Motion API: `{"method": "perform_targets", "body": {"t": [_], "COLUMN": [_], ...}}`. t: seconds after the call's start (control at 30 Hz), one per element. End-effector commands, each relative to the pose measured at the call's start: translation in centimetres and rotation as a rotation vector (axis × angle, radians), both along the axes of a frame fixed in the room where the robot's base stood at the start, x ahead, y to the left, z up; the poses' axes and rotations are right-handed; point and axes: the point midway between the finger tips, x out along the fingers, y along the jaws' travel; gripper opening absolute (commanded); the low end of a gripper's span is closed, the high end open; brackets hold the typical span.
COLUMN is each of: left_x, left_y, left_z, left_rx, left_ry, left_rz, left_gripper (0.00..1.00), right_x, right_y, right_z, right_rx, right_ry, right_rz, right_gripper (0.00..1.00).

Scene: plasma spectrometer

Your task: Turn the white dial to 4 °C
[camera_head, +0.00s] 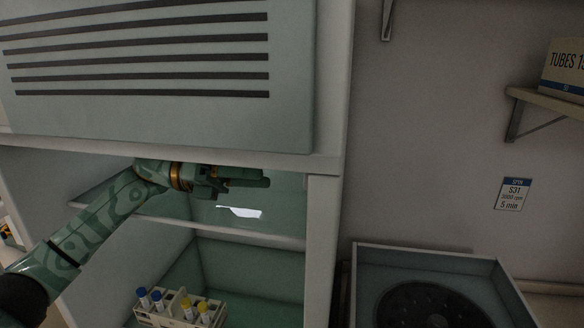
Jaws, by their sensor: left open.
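I cannot make out the white dial or any temperature scale. My left gripper (255,179) reaches in from the left to the upper part of the open cabinet (324,240), just below its vented top panel (290,125). It is open, and I see nothing held between its fingers. The gripper and wrist cover part of the cabinet's upper interior, so what lies behind them is hidden. My right gripper is not in view.
A rack (160,318) with several blue- and yellow-capped tubes stands low in the cabinet, below a shelf edge (270,239). A bright white patch (240,211) shows below the gripper. At right are an open-topped device (425,262), a wall label (513,194) and a bracketed shelf (545,101) with a box (565,68).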

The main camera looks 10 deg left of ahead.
Motion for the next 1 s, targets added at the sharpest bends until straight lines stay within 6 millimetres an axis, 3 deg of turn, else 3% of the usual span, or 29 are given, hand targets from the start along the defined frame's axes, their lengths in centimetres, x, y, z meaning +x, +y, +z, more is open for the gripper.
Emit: {"method": "perform_targets", "body": {"t": [0.1,0.3,0.47,0.73,0.9,1.0], "left_x": [0.2,0.4,0.5,0.5,0.5,0.6], "left_y": [-3.0,-6.2,-7.3,-7.4,-7.3,-7.3], "left_z": [0.4,0.2,0.0,-0.1,-0.1,-0.1], "left_rx": [-0.001,-0.001,0.000,0.001,0.000,0.000], "left_ry": [0.001,0.001,0.001,0.001,0.001,0.001], "left_rz": [-0.003,-0.001,0.000,0.001,0.001,0.001], "left_gripper": [0.51,0.51,0.51,0.51,0.06,0.06], "right_x": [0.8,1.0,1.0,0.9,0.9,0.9], "right_y": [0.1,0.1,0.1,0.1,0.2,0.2], "right_z": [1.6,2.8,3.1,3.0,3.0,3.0], "right_rx": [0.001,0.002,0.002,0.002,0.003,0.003], "right_ry": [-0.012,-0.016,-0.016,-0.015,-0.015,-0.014], "right_rz": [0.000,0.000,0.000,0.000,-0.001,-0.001], "right_gripper": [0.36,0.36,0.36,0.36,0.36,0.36]}}
